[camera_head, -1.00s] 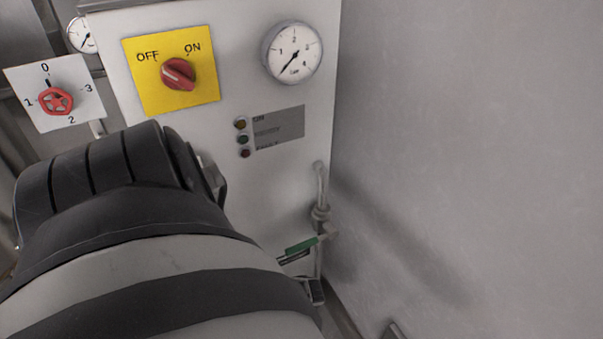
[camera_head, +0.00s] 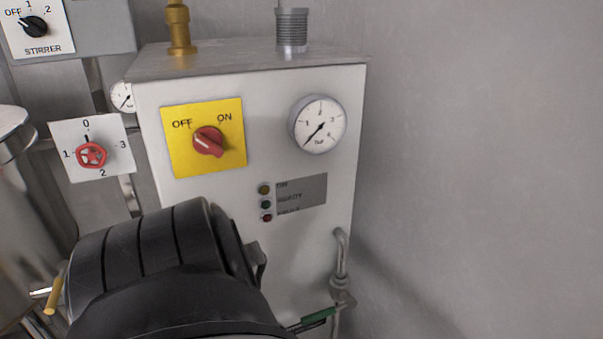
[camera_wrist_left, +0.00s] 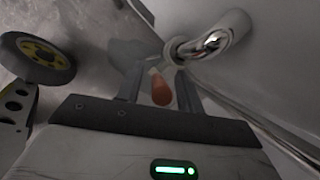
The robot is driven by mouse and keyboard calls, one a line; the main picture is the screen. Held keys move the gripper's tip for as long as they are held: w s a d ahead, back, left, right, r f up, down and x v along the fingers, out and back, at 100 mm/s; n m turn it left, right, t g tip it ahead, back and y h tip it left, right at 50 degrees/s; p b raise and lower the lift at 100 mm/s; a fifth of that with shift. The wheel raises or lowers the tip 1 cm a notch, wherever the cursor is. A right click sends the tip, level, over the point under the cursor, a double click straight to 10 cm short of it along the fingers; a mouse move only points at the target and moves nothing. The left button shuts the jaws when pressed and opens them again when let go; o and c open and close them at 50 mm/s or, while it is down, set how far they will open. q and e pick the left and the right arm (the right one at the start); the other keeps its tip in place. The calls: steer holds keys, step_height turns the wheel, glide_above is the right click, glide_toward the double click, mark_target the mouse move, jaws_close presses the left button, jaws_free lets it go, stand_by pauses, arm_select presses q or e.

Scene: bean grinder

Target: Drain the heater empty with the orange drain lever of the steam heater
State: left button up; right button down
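The steam heater (camera_head: 300,80) is a pale box with a yellow OFF/ON plate, a red knob (camera_head: 209,142) and a round pressure gauge (camera_head: 318,125). Its gauge needle points to the low end at lower left. In the left wrist view the orange drain lever (camera_wrist_left: 161,89) lies between the two fingers of my left gripper (camera_wrist_left: 157,78). The fingers stand apart, with a gap showing beside the lever. In the head view my left wrist hides the lever and gripper. My right gripper is in neither view.
A green-handled valve (camera_head: 318,316) sits on the pipe (camera_head: 341,260) at the heater's lower right. A black and yellow wheel (camera_wrist_left: 38,56) shows in the wrist view. The right wall is bare.

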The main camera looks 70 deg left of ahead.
arm_select(q)
steer(key=shift+r, duration=0.1)
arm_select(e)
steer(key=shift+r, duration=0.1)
